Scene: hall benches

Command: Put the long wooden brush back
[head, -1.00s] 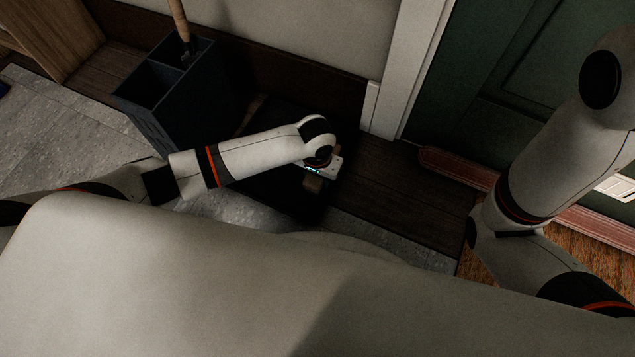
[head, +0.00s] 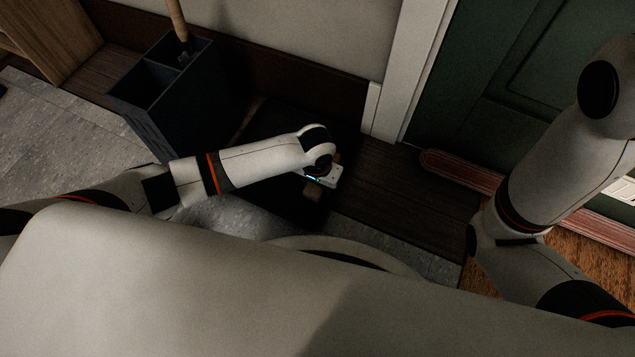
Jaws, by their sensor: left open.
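A dark divided bin (head: 163,85) stands on the floor against the wall at the upper left. My left gripper (head: 313,190) is open, low over a dark area right of the bin, apart from the bin.
A wooden furniture side (head: 45,40) is at the far upper left. A white door frame (head: 400,80) and a green door (head: 520,70) stand behind to the right. A reddish strip (head: 460,168) runs along the door's foot. Dark floorboards (head: 405,190) right of the gripper are clear.

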